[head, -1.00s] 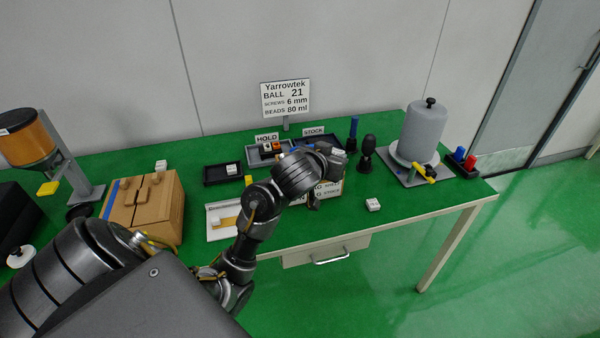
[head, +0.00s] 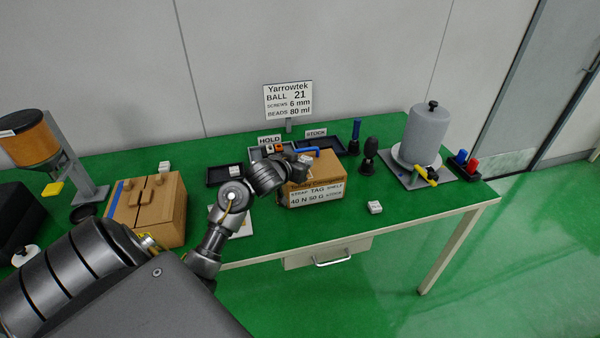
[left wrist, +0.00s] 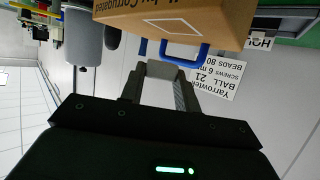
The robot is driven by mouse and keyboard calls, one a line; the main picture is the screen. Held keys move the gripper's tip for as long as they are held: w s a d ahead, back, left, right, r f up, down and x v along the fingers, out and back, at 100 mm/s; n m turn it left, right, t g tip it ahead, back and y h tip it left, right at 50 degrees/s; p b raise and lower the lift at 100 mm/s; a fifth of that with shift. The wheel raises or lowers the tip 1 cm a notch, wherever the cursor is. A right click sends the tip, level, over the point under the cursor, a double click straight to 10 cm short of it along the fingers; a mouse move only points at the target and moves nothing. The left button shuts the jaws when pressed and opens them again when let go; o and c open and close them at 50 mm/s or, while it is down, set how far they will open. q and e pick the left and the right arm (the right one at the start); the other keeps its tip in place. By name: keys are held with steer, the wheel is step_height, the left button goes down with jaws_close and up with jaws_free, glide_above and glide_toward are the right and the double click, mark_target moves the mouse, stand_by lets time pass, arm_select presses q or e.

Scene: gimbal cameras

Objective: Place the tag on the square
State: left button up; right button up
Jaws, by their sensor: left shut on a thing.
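In the left wrist view the fingers (left wrist: 160,84) are shut on a small pale grey piece (left wrist: 161,69), apparently the tag. The box also shows there upside down (left wrist: 225,14), with a white square outline (left wrist: 170,29) on one face. A blue handle (left wrist: 200,57) shows between the box and the gripper; it also appears in the head view (head: 308,150). The piece appears apart from the square, but the exact gap cannot be told. My right gripper is not in view.
A white block (head: 374,207) lies right of the box. Dark trays (head: 222,182) and signs stand behind. A black knobbed tool (head: 370,155) and a grey canister (head: 427,132) stand to the right. A wooden box (head: 150,212) is left.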

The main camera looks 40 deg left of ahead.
arm_select(q)
steer(key=shift+a+f, duration=0.15)
steer(key=shift+f, duration=0.8)
steer(key=shift+a+f, duration=0.15)
steer(key=shift+f, duration=0.75)
steer(key=shift+f, duration=0.15)
steer(key=o, duration=1)
steer(key=shift+c, duration=0.2)
steer(key=shift+s+r, duration=0.2)
steer(key=shift+r, duration=0.05)
steer(key=p+v, duration=0.1)
steer(key=v, duration=1)
steer(key=shift+s+r+p, duration=0.2)
steer(key=shift+s+p, duration=0.05)
steer(key=shift+p, duration=0.15)
